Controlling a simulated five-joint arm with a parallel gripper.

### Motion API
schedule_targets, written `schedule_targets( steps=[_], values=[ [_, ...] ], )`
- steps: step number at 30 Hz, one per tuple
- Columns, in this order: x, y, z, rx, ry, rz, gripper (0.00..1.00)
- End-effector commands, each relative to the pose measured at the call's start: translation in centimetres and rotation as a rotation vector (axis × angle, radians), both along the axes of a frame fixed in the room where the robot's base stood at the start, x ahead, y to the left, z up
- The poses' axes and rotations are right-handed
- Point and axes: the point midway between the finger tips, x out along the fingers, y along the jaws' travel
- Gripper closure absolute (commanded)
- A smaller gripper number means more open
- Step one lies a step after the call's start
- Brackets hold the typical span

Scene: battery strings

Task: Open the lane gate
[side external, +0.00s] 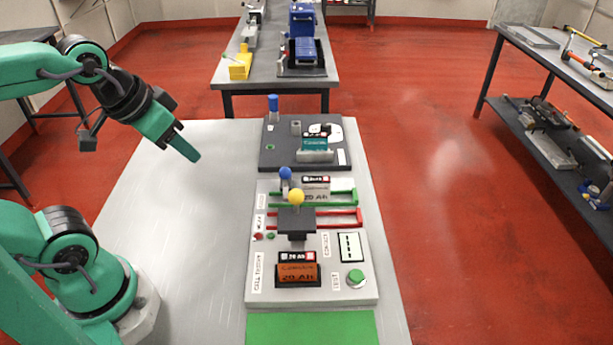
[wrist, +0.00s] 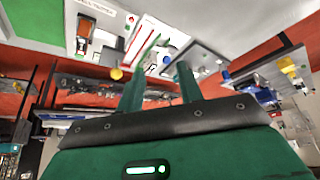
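A light grey board (side external: 313,287) lies on the table with green (side external: 345,197) and red (side external: 345,225) rails across it. A dark block with a yellow knob (side external: 296,197) stands upright at the red rails. A blue-knobbed lever (side external: 285,174) stands behind it near the green rails. I cannot tell which of these is the lane gate. An orange battery (side external: 297,272) sits in the front holder; another battery (side external: 315,187) lies at the green rails, partly hidden. My gripper (side external: 186,150) is raised left of the boards, touching nothing. The wrist view shows its fingers (wrist: 160,88) apart and empty.
A dark board (side external: 335,140) with a teal battery (side external: 315,143) and a blue upright handle (side external: 273,104) lies behind. A green button (side external: 355,277) is at front right. A green mat (side external: 310,326) lies in front. The pale table (side external: 190,220) left of the boards is clear.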

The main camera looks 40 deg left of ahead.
Motion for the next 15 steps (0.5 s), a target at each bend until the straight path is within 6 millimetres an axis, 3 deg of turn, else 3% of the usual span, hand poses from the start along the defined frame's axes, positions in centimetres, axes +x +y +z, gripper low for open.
schedule_targets(
  steps=[2, 5, 15],
  values=[
    [0.0, 0.0, 0.0, 0.000, 0.000, 0.000, 0.64],
    [0.0, 0.0, 0.0, 0.000, 0.001, 0.001, 0.50],
    [1.8, 0.0, 0.6, -0.046, 0.055, 0.091, 0.50]
  ],
)
